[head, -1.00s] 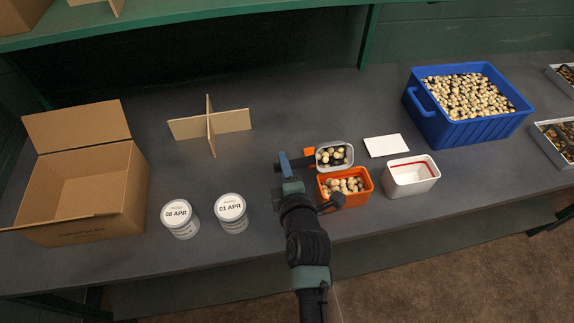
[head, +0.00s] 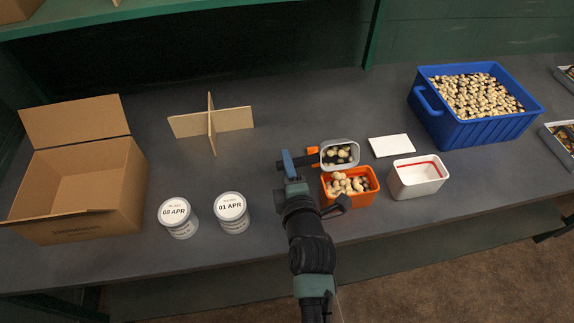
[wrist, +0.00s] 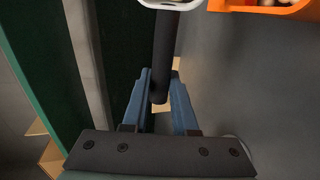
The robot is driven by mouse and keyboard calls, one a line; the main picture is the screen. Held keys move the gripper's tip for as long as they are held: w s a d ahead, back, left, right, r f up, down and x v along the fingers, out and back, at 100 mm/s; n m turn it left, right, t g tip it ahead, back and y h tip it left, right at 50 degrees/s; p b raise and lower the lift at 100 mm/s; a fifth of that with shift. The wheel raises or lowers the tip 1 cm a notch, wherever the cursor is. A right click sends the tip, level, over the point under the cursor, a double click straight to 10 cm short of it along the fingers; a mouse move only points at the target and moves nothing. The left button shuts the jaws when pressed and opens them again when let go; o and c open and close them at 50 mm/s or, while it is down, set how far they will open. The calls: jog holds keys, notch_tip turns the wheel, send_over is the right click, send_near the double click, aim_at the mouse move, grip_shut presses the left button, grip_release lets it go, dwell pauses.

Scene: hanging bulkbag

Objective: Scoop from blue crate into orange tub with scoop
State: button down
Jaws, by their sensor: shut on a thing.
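My gripper (head: 292,165) is shut on the dark handle of the scoop (head: 322,157). The wrist view shows the handle (wrist: 165,60) between my blue fingers (wrist: 158,95). The scoop's pale grey bowl is above the back edge of the orange tub (head: 366,199), tilted towards it, with cream and dark nut-like pieces inside. Similar pieces (head: 347,184) are heaped in the tub, highest towards its left. The tub's corner shows top right in the wrist view (wrist: 290,10). The blue crate (head: 465,134), full of pieces, stands at the back right.
A white container with a red line (head: 416,180) stands right of the tub, with a white card (head: 391,145) behind it. Two labelled jars (head: 231,212) and an open cardboard box (head: 75,190) are left. A cardboard divider (head: 211,125) stands behind. Trays are far right.

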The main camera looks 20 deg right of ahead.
jog(key=shift+s+f+t+b, duration=0.1)
jog(key=shift+t+b, duration=0.2)
jog(key=shift+b, duration=1.3)
jog(key=shift+r+p, duration=0.2)
jog(key=shift+p, duration=0.15)
